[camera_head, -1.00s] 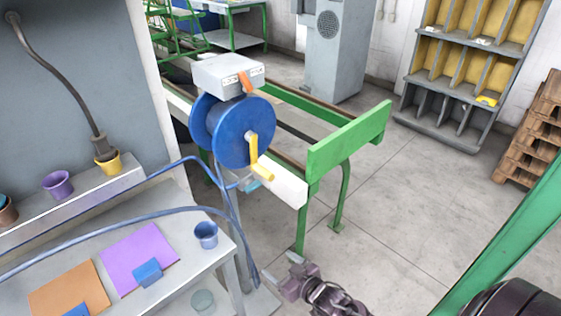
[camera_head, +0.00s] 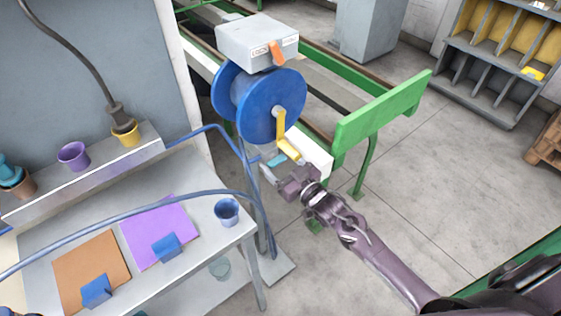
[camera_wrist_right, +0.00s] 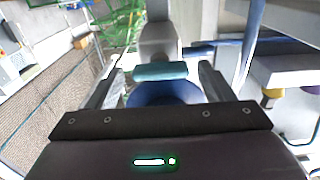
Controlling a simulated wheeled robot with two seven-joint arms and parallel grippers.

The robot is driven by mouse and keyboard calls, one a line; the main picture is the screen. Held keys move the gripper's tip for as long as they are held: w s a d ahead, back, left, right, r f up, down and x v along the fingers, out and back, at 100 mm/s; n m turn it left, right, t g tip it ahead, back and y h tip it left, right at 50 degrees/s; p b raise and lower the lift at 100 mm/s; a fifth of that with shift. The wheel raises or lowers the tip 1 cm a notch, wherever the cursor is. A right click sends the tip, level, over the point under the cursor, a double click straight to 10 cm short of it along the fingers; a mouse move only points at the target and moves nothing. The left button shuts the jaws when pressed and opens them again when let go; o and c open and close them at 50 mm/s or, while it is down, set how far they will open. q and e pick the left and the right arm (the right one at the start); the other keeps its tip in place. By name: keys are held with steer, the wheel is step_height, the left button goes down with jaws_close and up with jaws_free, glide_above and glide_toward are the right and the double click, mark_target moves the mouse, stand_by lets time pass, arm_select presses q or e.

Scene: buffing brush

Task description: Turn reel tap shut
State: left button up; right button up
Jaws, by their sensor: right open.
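The blue hose reel (camera_head: 272,105) stands on a post beside the workbench, with a yellow crank (camera_head: 284,135) on its face. A small teal handle (camera_head: 277,160), which looks like the reel tap, shows below the reel beside the blue hose. My right gripper (camera_head: 275,174) is just below this handle. In the right wrist view, the open fingers (camera_wrist_right: 160,78) point at the teal handle (camera_wrist_right: 160,70), which lies crosswise between the fingertips in the picture. I cannot tell whether they touch it. My left gripper is not in view.
A white box (camera_head: 258,40) with an orange lever (camera_head: 276,52) sits above the reel. A green-ended conveyor (camera_head: 380,112) stands behind and right. The workbench (camera_head: 205,180) at left holds cups and coloured sheets. Blue hose (camera_head: 150,205) crosses it.

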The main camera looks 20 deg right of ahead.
steer(key=shift+a, duration=0.1)
steer(key=c, duration=1)
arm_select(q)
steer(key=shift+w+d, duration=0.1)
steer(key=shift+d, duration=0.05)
arm_select(e)
steer(key=shift+w, duration=0.1)
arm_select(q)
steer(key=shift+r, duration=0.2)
arm_select(e)
steer(key=shift+m, duration=0.4)
steer(key=m+p, duration=0.1)
steer(key=m, duration=0.1)
steer(key=shift+r+m, duration=0.1)
steer(key=shift+m, duration=0.3)
steer(key=m+p, duration=0.2)
steer(key=m, duration=0.3)
steer(key=m+p, duration=0.2)
steer(key=m, duration=0.3)
steer(key=shift+d, duration=0.2)
arm_select(q)
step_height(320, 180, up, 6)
steer(key=p, duration=0.1)
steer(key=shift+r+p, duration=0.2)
steer(key=shift+p, duration=0.15)
arm_select(e)
steer(key=shift+f+m, duration=0.15)
steer(key=shift+m, duration=0.95)
steer(key=shift+f+m, duration=0.1)
steer(key=shift+m, duration=1)
